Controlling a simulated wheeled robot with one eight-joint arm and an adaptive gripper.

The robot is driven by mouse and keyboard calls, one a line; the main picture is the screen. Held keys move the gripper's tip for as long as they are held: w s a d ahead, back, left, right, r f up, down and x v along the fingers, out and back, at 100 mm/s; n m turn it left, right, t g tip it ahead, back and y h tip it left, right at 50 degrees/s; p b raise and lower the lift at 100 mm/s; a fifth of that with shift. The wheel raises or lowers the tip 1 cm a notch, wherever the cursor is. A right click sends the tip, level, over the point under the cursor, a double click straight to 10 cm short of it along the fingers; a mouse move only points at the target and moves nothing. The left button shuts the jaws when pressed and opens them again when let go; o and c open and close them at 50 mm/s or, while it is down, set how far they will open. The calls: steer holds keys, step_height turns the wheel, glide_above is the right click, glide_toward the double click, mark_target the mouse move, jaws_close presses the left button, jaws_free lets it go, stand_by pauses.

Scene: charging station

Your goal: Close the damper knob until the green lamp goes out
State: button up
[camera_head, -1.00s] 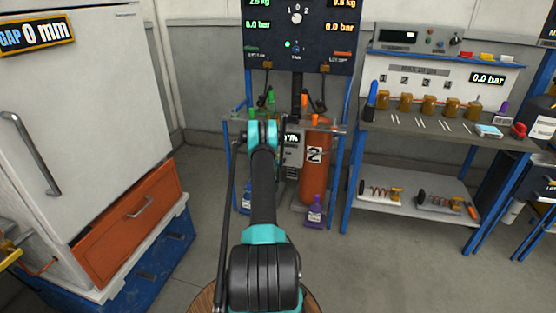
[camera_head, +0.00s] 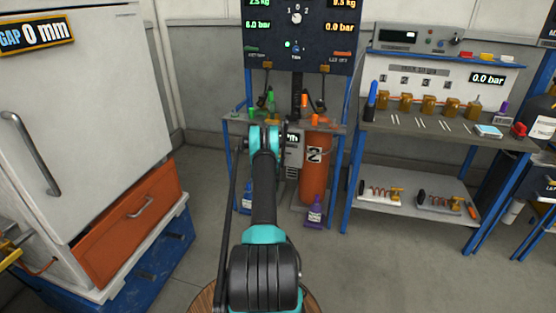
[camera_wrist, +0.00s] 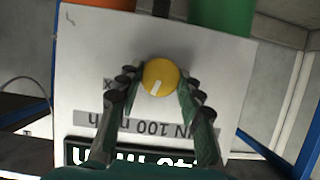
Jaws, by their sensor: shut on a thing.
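The yellow round damper knob (camera_wrist: 160,77) with a white pointer mark sits on a white panel (camera_wrist: 85,50) in the wrist view. My gripper (camera_wrist: 156,86) is shut on it, one finger on each side. The pointer slants toward the lower left of the picture. Upside-down print on a grey strip and a lit display (camera_wrist: 80,153) lie below the knob, partly hidden by my gripper. In the head view my arm hides the knob. A small green lamp (camera_head: 287,44) is lit on the dark board; I cannot tell whether it belongs to the knob.
A white cabinet (camera_head: 85,110) with an orange drawer (camera_head: 128,222) is at the left.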

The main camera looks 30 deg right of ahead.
steer(key=shift+n+g+h, duration=0.5)
steer(key=shift+n+g, duration=0.1)
steer(key=shift+n, duration=0.4)
steer(key=o, duration=1.2)
steer(key=shift+c, duration=0.2)
steer(key=shift+a, duration=0.15)
steer(key=v, duration=1.2)
steer(key=shift+r, duration=0.1)
